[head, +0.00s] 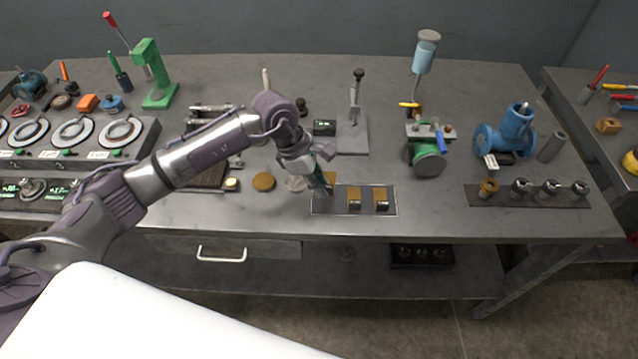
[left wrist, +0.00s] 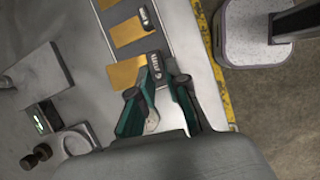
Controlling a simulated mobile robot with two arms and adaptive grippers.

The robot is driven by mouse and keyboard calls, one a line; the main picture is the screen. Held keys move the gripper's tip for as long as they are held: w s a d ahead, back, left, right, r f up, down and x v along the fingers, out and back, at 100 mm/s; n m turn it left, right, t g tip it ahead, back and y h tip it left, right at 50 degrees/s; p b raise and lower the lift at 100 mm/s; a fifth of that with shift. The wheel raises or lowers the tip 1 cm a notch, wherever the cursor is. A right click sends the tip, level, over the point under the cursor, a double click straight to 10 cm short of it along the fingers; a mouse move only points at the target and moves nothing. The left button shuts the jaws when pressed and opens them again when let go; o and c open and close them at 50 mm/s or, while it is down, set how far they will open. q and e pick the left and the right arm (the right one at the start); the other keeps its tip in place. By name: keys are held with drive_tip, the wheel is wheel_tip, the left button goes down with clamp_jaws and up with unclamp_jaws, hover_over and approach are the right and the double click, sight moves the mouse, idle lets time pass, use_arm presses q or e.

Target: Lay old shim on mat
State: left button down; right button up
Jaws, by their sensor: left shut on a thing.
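The mat (head: 368,209) is a dark grey sheet with a thin pale border, lying near the table's front edge. Two brass shims with dark tags, a left one (head: 354,193) and a right one (head: 381,193), lie on it side by side. My left gripper (head: 325,186) is over the mat's left end. In the left wrist view its green-sided fingers (left wrist: 157,85) are shut at the tag end of a third brass shim (left wrist: 125,75), in line with the other two. Whether this shim touches the mat is unclear. My right gripper is not in view.
A round brown disc (head: 263,181) lies left of the mat. A stand (head: 352,135) with a small display (head: 324,127) is behind it. A green-based fixture (head: 428,160) and a rack of round fittings (head: 530,193) stand to the right. The front strip of table is clear.

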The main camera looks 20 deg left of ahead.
sight(325, 208)
use_arm(q)
drive_tip(key=shift+f+b, duration=0.5)
drive_tip(key=shift+f, duration=0.25)
drive_tip(key=shift+f+b, duration=0.8)
drive_tip(key=shift+f, duration=0.1)
drive_tip(key=shift+f+b, duration=1.1)
drive_tip(key=shift+f, duration=0.1)
drive_tip(key=c, duration=1.1)
unclamp_jaws()
drive_tip(key=shift+a+r, duration=0.1)
